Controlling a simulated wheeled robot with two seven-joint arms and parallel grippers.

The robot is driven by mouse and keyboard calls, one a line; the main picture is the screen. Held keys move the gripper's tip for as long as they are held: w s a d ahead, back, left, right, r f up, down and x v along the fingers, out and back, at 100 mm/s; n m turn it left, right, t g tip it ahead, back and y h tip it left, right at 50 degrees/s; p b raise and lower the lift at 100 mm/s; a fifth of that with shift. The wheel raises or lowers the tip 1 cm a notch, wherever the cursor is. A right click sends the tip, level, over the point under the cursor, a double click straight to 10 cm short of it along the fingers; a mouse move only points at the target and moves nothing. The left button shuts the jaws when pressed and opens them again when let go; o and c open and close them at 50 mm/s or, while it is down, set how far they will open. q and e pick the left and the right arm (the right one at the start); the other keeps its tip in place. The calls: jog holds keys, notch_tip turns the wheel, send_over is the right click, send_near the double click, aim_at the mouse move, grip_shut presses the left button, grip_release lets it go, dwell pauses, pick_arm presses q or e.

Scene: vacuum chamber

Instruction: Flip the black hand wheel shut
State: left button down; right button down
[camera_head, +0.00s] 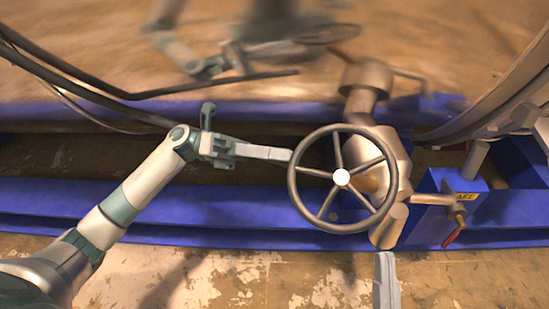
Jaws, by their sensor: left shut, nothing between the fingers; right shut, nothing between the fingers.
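The hand wheel (341,177) is a dark round rim with several spokes and a white hub. It sits in front of a brownish metal valve body (391,155) right of centre. My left gripper (289,155) comes in from the left with its fingers shut and empty. Its tips are at the upper left of the wheel's rim; I cannot tell whether they touch it. My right gripper (385,257) shows only as shut, pale fingers at the bottom edge, just below the valve's lower cylinder. The rest of it is out of view.
Blue beams (150,204) run across behind and below the wheel. A small red-handled valve (453,238) is at the right. Dark cables (95,88) hang at upper left. A shiny wall (150,60) reflects my arm and the wheel. The worn floor (230,280) at lower left is clear.

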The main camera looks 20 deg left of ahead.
pick_arm(q)
jog(key=shift+w+d+r, duration=0.25)
jog(key=shift+w+r, duration=0.55)
jog(key=shift+w, duration=0.15)
pick_arm(e)
jog(key=shift+w+d+r+t, duration=0.3)
jog(key=shift+r+t, duration=0.1)
jog(key=shift+r, duration=0.2)
